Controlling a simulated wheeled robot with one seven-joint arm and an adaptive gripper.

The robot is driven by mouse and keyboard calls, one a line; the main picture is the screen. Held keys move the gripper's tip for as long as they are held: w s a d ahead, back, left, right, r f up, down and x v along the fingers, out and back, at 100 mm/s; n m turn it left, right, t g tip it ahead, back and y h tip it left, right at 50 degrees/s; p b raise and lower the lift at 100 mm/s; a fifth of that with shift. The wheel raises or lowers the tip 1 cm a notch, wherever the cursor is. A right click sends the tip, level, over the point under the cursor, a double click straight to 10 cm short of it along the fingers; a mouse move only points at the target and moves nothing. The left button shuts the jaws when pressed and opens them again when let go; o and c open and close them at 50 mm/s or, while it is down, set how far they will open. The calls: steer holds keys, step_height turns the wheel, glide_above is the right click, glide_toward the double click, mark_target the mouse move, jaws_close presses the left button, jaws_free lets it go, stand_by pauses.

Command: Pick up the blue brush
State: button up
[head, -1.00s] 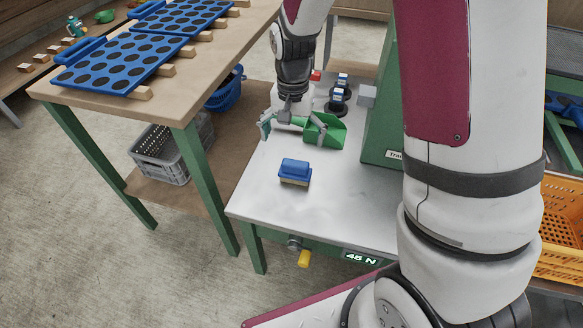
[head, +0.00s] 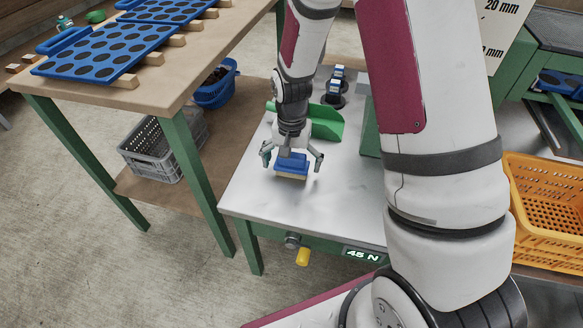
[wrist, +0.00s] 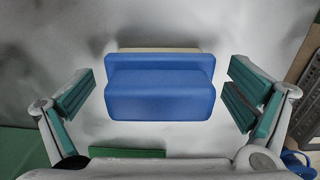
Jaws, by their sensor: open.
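The blue brush (head: 291,167) lies on the light metal bench top (head: 330,205), with its pale bristle side down. In the wrist view the brush (wrist: 160,88) sits between the two jaws, with a gap on each side. My gripper (head: 291,165) is open right above the brush, its fingers spread to the left and right of it. The teal-padded fingers of my gripper (wrist: 160,100) do not touch the brush in the wrist view. The gripper palm hides part of the brush's top in the head view.
A green dustpan (head: 326,122) lies behind the gripper. Dark round items with blue-and-white tops (head: 337,82) stand further back. A wooden table with blue perforated trays (head: 88,60) is at left, and an orange crate (head: 548,215) at right. The bench front is clear.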

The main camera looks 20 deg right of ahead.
mark_target(294, 156)
steer(key=shift+f, duration=0.45)
steer(key=shift+r, duration=0.1)
steer(key=c, duration=1.3)
steer(key=shift+r, duration=0.5)
steer(key=r+p, duration=0.2)
steer(key=r, duration=0.1)
steer(key=shift+s+d, duration=0.2)
steer(key=shift+s, duration=0.2)
steer(key=s+d, duration=0.2)
steer(key=s, duration=0.2)
steer(key=s+d+p, duration=0.1)
steer(key=s+d, duration=0.1)
steer(key=s, duration=0.3)
steer(key=s+d+r+p, duration=0.1)
steer(key=s+d, duration=0.1)
steer(key=s, duration=0.2)
steer(key=shift+s+d, duration=0.3)
steer(key=shift+s, duration=0.05)
